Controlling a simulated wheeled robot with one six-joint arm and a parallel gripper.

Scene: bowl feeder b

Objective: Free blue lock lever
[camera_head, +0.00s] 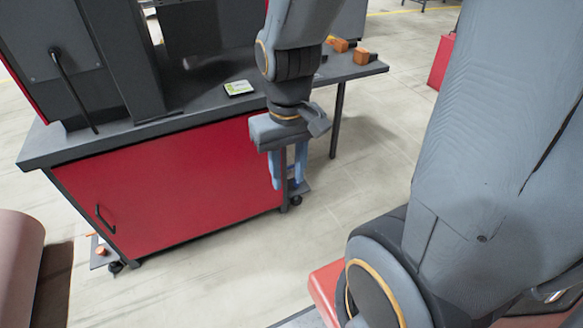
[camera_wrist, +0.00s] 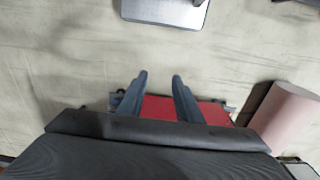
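No blue lock lever can be told apart in either view. My gripper (camera_head: 287,186) points down with two blue-grey fingers, in front of the right end of the red cabinet (camera_head: 180,180). The fingers stand apart with nothing visible between them. In the wrist view my gripper (camera_wrist: 158,78) is also open, with a red surface (camera_wrist: 158,108) behind and between the fingers. A dark caster (camera_head: 296,200) at the cabinet's right foot shows just beyond the fingers and is partly hidden by them. An orange piece (camera_head: 100,250) sits by the left foot.
The cabinet's dark worktop (camera_head: 210,108) carries dark machine parts, a small light-screened device (camera_head: 239,88) and orange blocks (camera_head: 361,57). A pink roll (camera_head: 18,265) stands at lower left. A red box (camera_head: 440,62) is at the back right. The floor in front of the cabinet is clear.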

